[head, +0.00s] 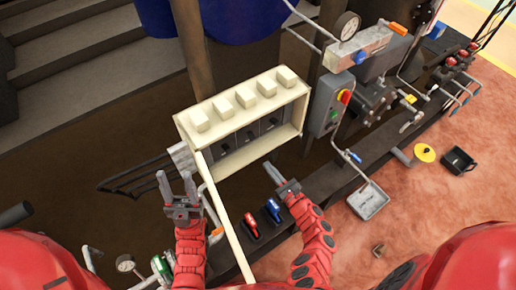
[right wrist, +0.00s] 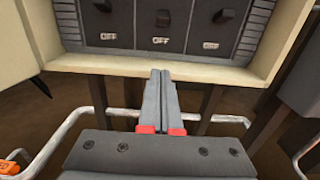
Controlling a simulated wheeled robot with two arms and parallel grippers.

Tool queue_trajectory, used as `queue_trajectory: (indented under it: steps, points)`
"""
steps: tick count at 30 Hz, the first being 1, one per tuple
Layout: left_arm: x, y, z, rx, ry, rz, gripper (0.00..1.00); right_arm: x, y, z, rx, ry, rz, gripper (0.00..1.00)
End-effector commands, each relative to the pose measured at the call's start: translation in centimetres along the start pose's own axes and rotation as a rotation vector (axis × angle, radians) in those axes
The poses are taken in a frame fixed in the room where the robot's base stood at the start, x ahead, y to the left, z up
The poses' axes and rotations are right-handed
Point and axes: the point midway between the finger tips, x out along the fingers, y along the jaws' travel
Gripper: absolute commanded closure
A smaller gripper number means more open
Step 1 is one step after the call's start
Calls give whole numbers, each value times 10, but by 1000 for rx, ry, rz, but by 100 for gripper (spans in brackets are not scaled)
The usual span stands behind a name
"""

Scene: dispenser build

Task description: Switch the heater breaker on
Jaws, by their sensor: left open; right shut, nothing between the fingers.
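A cream breaker box (head: 187,125) stands on a post in the middle of the head view. Its dark panel holds a row of breakers (head: 249,138). The right wrist view shows three black breaker levers, left (right wrist: 104,5), middle (right wrist: 163,18) and right (right wrist: 222,15), each above an OFF label. I cannot tell which is the heater breaker; no name is readable. My right gripper (head: 269,165) is shut and empty, just below and in front of the panel; its fingers (right wrist: 161,75) point at the box's lower edge. My left gripper (head: 174,177) is open and empty, left of the box's lower corner.
A long cream strip (head: 226,220), apparently the open door's edge, runs between my grippers. A grey control box (head: 327,105) with red and green buttons stands right of the breaker box. Red (head: 251,225) and blue (head: 273,210) handled items lie below. A grey tray (head: 369,203) sits at right.

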Motion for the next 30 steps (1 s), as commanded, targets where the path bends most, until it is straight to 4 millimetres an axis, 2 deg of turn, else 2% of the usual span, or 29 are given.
queue_trajectory:
  steps: [5,11,21,22,24,30]
  points:
    - [-1,0,0,0,0,0,50,14,-1,0,0,-1,1,100]
    - [-6,0,1,0,0,0,50,48,-1,-1,-1,0,2,100]
    - [-31,2,5,0,0,0,50,101,1,-5,0,2,5,100]
    - [-17,1,3,0,-1,0,50,99,1,8,-1,3,1,100]
    - [-4,0,1,0,0,0,50,95,0,20,-1,2,-1,100]
    - [12,-1,-2,0,0,0,50,89,0,35,-2,2,0,100]
